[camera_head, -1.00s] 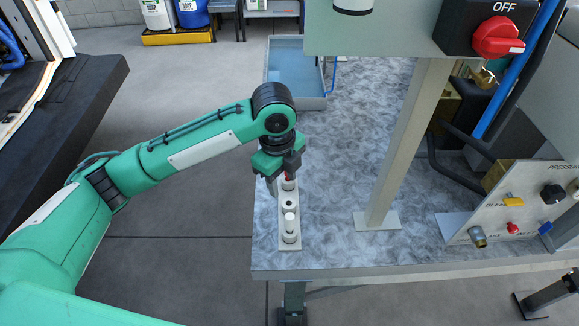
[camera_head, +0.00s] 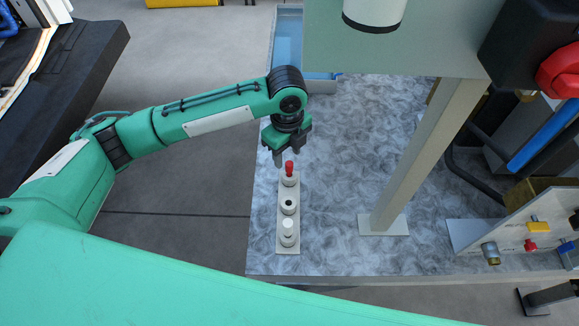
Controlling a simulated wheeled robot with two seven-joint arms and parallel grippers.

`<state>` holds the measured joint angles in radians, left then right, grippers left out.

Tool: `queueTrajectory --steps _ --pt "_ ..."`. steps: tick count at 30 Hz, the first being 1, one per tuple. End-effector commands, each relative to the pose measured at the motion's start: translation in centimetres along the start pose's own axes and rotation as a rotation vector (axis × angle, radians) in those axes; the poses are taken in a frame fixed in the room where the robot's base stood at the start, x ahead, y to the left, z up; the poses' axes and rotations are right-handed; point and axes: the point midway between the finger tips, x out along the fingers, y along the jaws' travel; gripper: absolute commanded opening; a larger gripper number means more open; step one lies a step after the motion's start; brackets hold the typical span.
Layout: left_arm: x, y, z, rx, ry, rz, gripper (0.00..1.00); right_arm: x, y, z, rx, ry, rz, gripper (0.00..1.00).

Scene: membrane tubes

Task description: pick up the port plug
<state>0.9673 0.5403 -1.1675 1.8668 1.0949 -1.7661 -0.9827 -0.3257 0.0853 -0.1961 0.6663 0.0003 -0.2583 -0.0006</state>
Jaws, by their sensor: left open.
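A narrow pale rack (camera_head: 280,248) lies near the table's front left corner, with several round holders in a row. The rear holder carries a small piece with a red top (camera_head: 289,168). The middle holder (camera_head: 289,206) shows a dark hole. The front holder has a white capped piece (camera_head: 288,230) standing in it. I cannot tell for sure which piece is the port plug. My left gripper (camera_head: 292,159) is open and points down just behind and above the red top, with nothing visible between its fingers. My right gripper is not in view.
The grey mottled table (camera_head: 340,180) is clear between the rack and a slanted metal post (camera_head: 425,160). A panel with valves (camera_head: 520,235) stands at the right. A blue-grey tray (camera_head: 290,45) is at the back. A grey box (camera_head: 400,40) overhangs the table.

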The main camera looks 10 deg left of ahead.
Motion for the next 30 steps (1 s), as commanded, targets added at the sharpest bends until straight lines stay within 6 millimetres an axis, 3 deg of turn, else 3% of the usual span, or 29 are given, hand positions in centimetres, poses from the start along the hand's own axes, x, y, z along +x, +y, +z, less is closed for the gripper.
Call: queueTrajectory --steps 11,16,24,30 --pt "3.8 -0.7 0.1 -0.001 0.000 0.004 0.45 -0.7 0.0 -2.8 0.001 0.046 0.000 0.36" --pt "5.9 -0.7 0.2 0.000 0.000 0.001 0.45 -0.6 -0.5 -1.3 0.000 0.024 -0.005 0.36" --pt "6.3 -0.7 0.2 0.001 -0.001 0.000 0.45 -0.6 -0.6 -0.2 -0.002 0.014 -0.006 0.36" --pt "6.3 -0.7 0.2 0.001 -0.001 0.000 0.07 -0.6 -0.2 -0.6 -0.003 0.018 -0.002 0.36"
